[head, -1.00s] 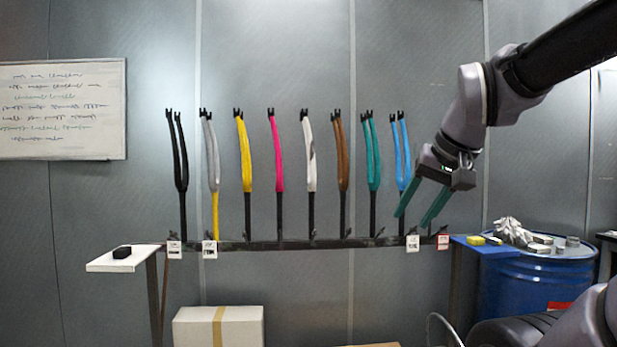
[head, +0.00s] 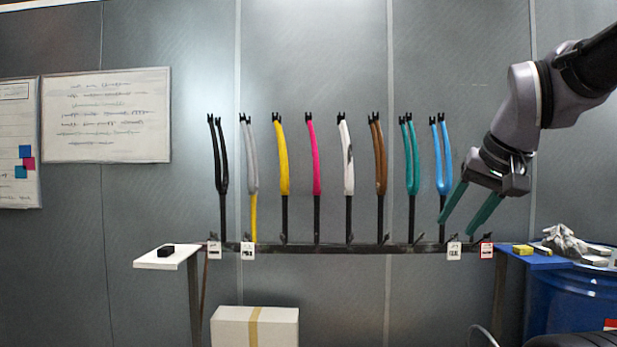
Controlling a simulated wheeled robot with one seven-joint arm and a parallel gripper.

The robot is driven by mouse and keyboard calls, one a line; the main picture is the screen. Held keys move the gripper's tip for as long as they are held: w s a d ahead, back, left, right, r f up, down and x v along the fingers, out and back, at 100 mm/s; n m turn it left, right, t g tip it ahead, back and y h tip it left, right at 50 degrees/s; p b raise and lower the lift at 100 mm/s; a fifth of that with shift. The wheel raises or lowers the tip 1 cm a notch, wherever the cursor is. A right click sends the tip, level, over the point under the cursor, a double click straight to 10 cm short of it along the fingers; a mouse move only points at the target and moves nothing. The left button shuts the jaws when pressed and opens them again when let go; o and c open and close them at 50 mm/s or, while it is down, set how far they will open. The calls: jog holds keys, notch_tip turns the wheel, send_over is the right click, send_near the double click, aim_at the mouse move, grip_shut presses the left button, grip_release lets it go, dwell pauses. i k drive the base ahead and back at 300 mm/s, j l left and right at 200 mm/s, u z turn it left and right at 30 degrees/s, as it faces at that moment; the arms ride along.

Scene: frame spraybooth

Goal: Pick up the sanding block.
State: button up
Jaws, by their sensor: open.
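A small black block (head: 166,251) lies on a white shelf (head: 150,261) at the left end of the fork rack in the head view. A small yellow block with a dark part (head: 522,250) lies on a blue shelf (head: 545,262) at the right. I cannot tell for sure which is the sanding block; both are small in the picture. My gripper (head: 463,229) has green fingers spread apart with nothing between them. It shows in front of the rack's right end, far right of the black block and left of the yellow one.
A rack (head: 335,248) holds several upright coloured forks between the two shelves. A cardboard box (head: 235,328) stands below the rack. Above the white shelf it looks clear.

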aim_at(167, 251)
jog(key=i+j+u, duration=0.4)
jog(key=i+j, duration=0.55)
jog(key=j, duration=0.3)
jog(key=i+j+u, duration=0.35)
jog(key=i+j, duration=0.55)
jog(key=i, duration=0.15)
